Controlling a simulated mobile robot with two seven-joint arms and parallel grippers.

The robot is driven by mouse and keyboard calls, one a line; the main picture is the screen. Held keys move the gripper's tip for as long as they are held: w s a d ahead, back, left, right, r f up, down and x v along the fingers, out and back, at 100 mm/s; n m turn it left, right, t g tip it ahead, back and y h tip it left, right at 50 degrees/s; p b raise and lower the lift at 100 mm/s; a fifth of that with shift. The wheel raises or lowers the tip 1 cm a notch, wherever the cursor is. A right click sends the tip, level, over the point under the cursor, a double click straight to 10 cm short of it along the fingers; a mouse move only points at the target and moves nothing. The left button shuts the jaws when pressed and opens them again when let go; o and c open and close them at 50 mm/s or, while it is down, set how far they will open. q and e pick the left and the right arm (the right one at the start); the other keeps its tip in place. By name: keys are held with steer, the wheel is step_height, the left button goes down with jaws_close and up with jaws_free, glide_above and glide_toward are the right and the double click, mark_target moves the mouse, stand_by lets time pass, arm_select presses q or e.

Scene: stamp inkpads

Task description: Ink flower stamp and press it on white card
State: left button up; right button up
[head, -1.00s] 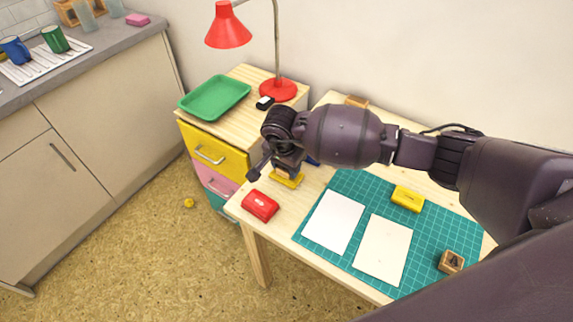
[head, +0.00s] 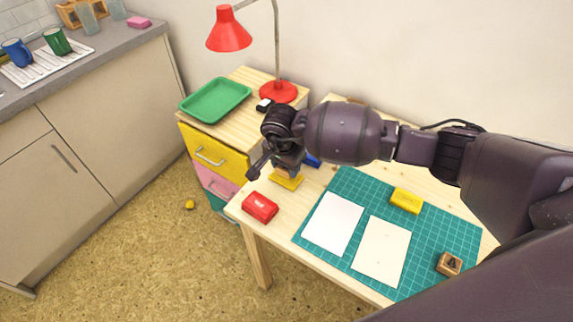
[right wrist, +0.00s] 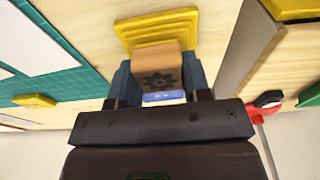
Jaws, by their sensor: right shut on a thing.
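My right gripper (head: 287,164) is shut on a wooden flower stamp (right wrist: 157,62), with one finger on each side. A dark flower mark shows on the stamp's face toward the wrist camera. A yellow stepped piece (head: 286,181) lies directly under the stamp on the table and also shows in the right wrist view (right wrist: 157,30). I cannot tell whether they touch. The white card (head: 332,222) lies on the green mat, and a cream card (head: 382,251) lies beside it. A red inkpad (head: 260,207) is left of the mat. My left gripper is not in view.
A yellow pad (head: 407,200) and a wooden stamp marked A (head: 450,263) sit on the green mat (head: 440,225). A blue object (head: 312,160) is partly behind my right gripper. A red lamp (head: 278,92) and green tray (head: 215,100) stand on the drawer unit.

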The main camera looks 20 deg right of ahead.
steer(key=shift+r+p, duration=1.2)
steer(key=shift+r, duration=1.55)
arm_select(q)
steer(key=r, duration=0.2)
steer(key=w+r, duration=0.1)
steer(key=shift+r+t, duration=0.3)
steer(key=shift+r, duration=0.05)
